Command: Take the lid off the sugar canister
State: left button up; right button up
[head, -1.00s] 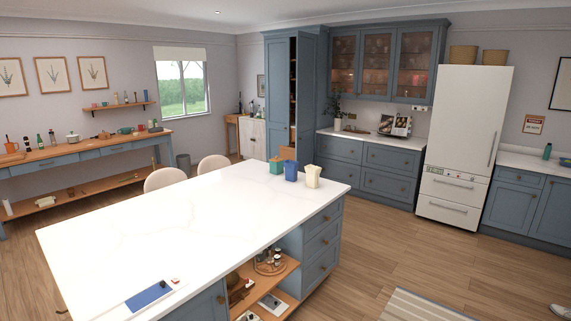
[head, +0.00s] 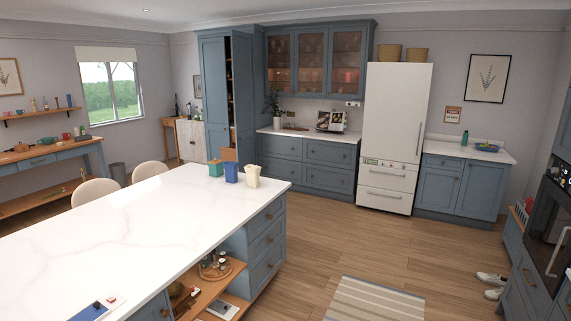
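I cannot make out a sugar canister for certain. Three small containers stand at the far right end of the white island top: a green one (head: 216,169), a blue one (head: 232,173) and a cream one (head: 253,175). Whether any of them is the canister is too small to tell. A tall blue larder cupboard (head: 213,90) stands at the back with a dark narrow opening showing part of its shelves. Neither of my grippers is in view.
The white-topped island (head: 130,222) fills the lower left. Two pale chairs (head: 95,191) stand behind it. A striped rug (head: 375,299) and white shoes (head: 491,280) lie on the wooden floor, which is otherwise clear between island, fridge (head: 395,125) and oven (head: 548,228).

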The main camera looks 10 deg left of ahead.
aim_at(215, 162)
jog(key=z, duration=0.1)
jog(key=i, duration=7.9)
jog(key=u, duration=2.6)
jog(key=i, duration=2.05)
